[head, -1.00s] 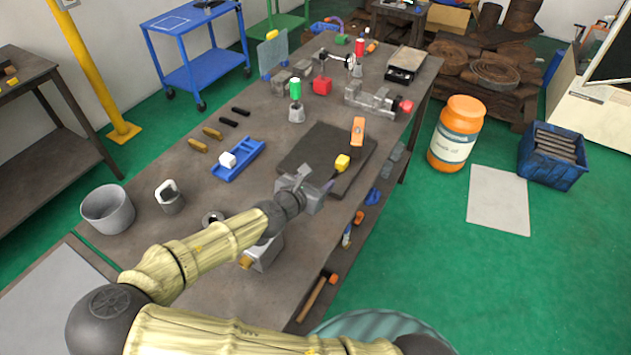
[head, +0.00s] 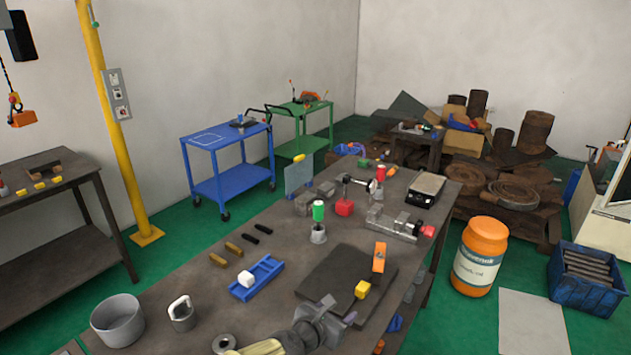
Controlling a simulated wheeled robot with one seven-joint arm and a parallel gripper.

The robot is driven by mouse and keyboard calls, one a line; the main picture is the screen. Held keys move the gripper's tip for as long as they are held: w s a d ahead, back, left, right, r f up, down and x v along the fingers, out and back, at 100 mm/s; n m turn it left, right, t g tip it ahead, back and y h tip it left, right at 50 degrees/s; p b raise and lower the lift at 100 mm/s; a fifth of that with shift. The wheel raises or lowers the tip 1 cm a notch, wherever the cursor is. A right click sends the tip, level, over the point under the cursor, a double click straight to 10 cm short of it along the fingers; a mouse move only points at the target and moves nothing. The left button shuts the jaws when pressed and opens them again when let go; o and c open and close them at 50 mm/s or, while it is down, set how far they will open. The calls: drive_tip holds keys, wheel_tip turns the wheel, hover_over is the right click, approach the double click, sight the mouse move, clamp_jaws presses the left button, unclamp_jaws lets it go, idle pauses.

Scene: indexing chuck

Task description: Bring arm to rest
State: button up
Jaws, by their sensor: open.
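Only the end of my arm shows, with the pale yellow wrist cut off by the lower picture edge. Whether the gripper touches the plate cannot be told.
The workbench (head: 205,290) holds a grey bucket (head: 118,320), a metal mug (head: 182,314), a blue tray (head: 257,278), an orange-topped piece (head: 379,257) and a vise (head: 392,222). An orange drum (head: 480,255) and a blue crate (head: 583,285) stand on the floor at right.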

drive_tip(key=s+d+f+m+g, duration=0.1)
drive_tip(key=d+f+m, duration=0.1)
drive_tip(key=s+d+f+m+g, duration=0.2)
drive_tip(key=m, duration=0.1)
drive_tip(key=s+d+f+m+g, duration=0.1)
drive_tip(key=d+m+g, duration=0.1)
drive_tip(key=shift+s+d+f+y, duration=0.35)
drive_tip(key=shift+f+y, duration=0.05)
drive_tip(key=s+r+m+g+y, duration=0.2)
drive_tip(key=s+m+g+y, duration=0.25)
drive_tip(key=s+m, duration=0.6)
wheel_tip(320, 180, up, 11)
drive_tip(key=s+d+m+t+y, duration=0.1)
drive_tip(key=d+m+y, duration=0.1)
drive_tip(key=m, duration=0.9)
drive_tip(key=shift+s+f+y, duration=0.15)
drive_tip(key=shift+s+y, duration=0.15)
drive_tip(key=shift+y, duration=0.05)
